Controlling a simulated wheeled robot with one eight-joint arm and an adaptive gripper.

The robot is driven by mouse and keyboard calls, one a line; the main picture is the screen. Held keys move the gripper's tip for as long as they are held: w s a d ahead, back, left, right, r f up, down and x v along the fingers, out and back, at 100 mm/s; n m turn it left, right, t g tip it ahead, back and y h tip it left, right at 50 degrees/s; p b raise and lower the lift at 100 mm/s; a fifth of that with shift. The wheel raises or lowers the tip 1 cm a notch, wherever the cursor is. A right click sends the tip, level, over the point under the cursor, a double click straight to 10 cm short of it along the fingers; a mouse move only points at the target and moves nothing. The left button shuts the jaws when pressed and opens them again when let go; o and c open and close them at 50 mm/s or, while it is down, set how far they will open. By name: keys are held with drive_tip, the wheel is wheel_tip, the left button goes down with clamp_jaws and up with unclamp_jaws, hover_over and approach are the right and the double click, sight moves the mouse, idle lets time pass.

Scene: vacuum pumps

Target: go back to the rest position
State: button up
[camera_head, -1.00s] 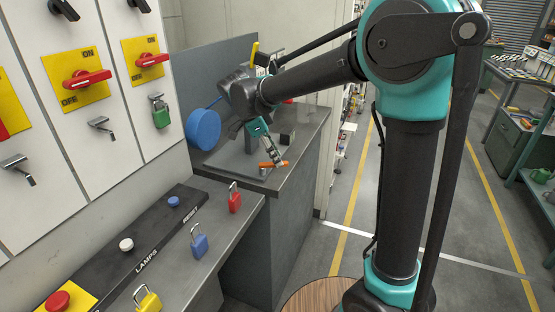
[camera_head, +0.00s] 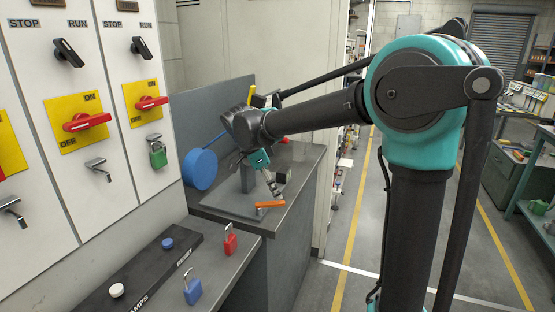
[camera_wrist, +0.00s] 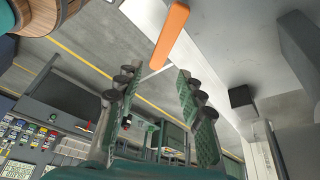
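My gripper (camera_head: 277,196) hangs at the end of my arm, low over the grey bench at the middle of the head view. It also shows in the wrist view (camera_wrist: 157,76), with its two ridged green fingers apart and nothing between them. An orange bar-shaped handle (camera_head: 270,205) lies just below the fingertips in the head view. In the wrist view the orange handle (camera_wrist: 172,35) appears beyond the fingertips, apart from them. My arm is still stretched out toward the bench.
A blue disc (camera_head: 200,169) stands left of my gripper. A wall panel (camera_head: 114,95) carries red switches and a green padlock (camera_head: 157,154). Red (camera_head: 231,239) and blue (camera_head: 193,287) padlocks stand on the near bench. Open floor (camera_head: 425,240) lies to the right.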

drive_tip(key=s+d+f+n+t+y, duration=0.1)
drive_tip(key=d+f+n+t, duration=0.15)
drive_tip(key=d+n, duration=0.4)
drive_tip(key=s+d+f+n+t+y, duration=0.1)
drive_tip(key=d+f+n+y, duration=0.2)
drive_tip(key=d, duration=0.6)
drive_tip(key=s+d+f+n+t, duration=0.1)
drive_tip(key=d+f+n+t, duration=0.1)
drive_tip(key=d+f+n, duration=0.4)
drive_tip(key=s+d+f+m+g, duration=0.1)
drive_tip(key=s+f, duration=0.5)
drive_tip(key=s, duration=0.6)
drive_tip(key=shift+d+g, duration=0.3)
drive_tip(key=shift+g, duration=0.35)
drive_tip(key=shift+s+f, duration=0.15)
drive_tip(key=shift+s, duration=0.35)
drive_tip(key=shift+c, duration=0.6)
drive_tip(key=shift+w, duration=0.1)
